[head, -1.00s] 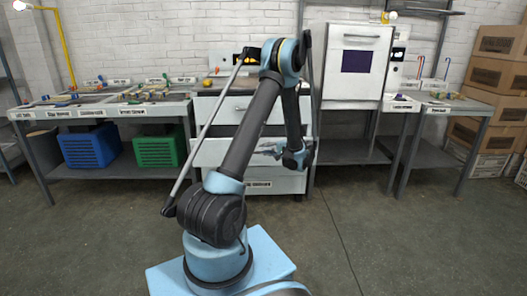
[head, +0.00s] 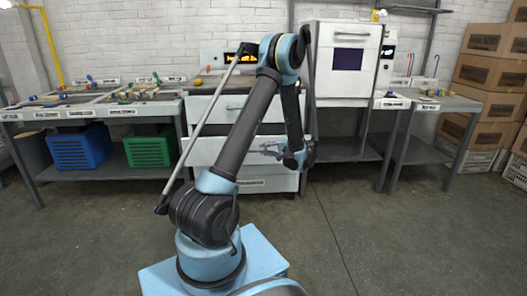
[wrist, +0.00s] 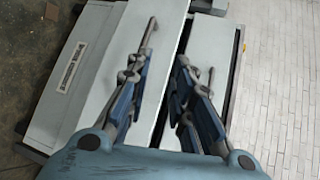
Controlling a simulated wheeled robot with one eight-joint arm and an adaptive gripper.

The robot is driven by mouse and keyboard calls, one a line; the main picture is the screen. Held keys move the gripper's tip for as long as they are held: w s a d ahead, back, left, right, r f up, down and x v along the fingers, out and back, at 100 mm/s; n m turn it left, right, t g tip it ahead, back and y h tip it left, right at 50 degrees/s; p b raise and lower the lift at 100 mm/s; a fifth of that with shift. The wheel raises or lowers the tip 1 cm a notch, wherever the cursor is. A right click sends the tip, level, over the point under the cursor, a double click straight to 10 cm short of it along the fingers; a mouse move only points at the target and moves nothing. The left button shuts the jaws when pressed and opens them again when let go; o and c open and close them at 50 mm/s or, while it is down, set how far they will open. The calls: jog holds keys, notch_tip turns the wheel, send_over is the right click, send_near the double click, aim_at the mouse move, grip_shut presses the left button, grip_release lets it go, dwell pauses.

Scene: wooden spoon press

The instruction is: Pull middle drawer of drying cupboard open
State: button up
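The drying cupboard (head: 208,88) stands at mid-picture in the head view, with pale drawer fronts stacked below its worktop. The middle drawer (head: 213,152) lies under the top drawer (head: 215,118), partly behind my arm. In the wrist view its pale front (wrist: 118,38) is tilted, and a dark gap separates it from the top drawer (wrist: 207,45). It looks slightly forward of the top drawer. My gripper (head: 270,150) is in front of the middle drawer. In the wrist view its fingers (wrist: 165,80) are spread apart. A grey bar, seemingly the handle, shows near the left finger; I cannot tell contact.
The labelled bottom drawer (wrist: 60,85) lies below the middle one. A white cabinet (head: 340,85) stands to the right. Benches flank the cupboard, with blue (head: 80,150) and green (head: 150,150) crates under the left one. The floor in front (head: 390,235) is clear.

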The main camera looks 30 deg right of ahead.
jog(key=shift+f+v, duration=0.15)
jog(key=shift+v, duration=1.15)
jog(key=shift+f+v, duration=0.15)
jog(key=shift+v, duration=1.15)
jog(key=shift+s, duration=0.1)
